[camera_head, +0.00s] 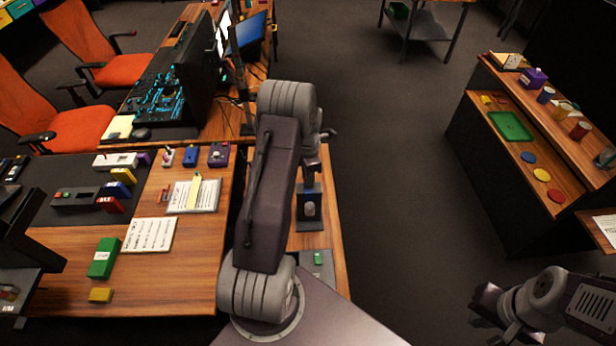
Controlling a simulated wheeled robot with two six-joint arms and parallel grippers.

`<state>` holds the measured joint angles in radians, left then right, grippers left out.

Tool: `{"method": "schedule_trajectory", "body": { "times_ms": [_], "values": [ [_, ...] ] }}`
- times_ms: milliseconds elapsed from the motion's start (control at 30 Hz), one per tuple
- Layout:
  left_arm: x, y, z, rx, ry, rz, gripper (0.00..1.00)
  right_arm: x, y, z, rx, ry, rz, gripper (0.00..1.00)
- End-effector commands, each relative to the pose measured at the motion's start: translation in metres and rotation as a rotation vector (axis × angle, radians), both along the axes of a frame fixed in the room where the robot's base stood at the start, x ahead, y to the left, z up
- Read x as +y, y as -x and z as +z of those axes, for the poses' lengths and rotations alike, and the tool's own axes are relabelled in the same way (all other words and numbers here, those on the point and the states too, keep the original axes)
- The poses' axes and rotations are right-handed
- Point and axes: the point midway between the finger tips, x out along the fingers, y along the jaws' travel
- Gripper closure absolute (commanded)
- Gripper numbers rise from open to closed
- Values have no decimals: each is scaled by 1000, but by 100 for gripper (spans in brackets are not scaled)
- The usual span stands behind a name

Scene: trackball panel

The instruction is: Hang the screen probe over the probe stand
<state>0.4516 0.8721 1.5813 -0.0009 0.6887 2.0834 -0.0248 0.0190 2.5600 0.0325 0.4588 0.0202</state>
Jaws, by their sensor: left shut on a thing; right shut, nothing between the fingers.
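My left arm rises in the middle of the head view and bends over the narrow right-hand desk. Its gripper (312,163) points down behind the forearm, partly hidden, and is shut on what seems to be the screen probe, of which little can be made out. Just below it is a dark blue-grey upright piece with a pale rounded part (309,209) on a dark base, apparently the probe stand. I cannot tell whether the probe touches it. My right gripper (484,306) is shut and empty at the lower right, above the floor and away from the desk.
A grey panel with a green button (318,259) lies nearer on the same desk. The left desk holds a green box (104,258), paper sheets (150,235) and several small devices. A monitor (190,85) stands behind. A wooden shelf unit (490,150) is at right, with open floor between.

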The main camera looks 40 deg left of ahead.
Motion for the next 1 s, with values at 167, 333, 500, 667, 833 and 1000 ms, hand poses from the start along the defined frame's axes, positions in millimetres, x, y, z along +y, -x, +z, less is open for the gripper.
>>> {"method": "schedule_trajectory", "body": {
  "times_ms": [167,333,500,667,833,1000],
  "values": [
    [0,0,1,-1,-1,0,100,0,0,0,0,0,0,100],
    [0,0,1,0,0,0,48,0,0,0,0,0,0,100],
    [0,0,0,0,0,0,48,0,0,0,0,0,0,100],
    [0,-1,8,-1,0,0,48,0,0,-4,0,0,0,100],
    [1,-1,45,-5,-2,0,48,0,0,-14,0,0,0,100],
    [0,-1,78,-3,-1,0,48,0,0,-18,0,0,0,100]
  ]
}}
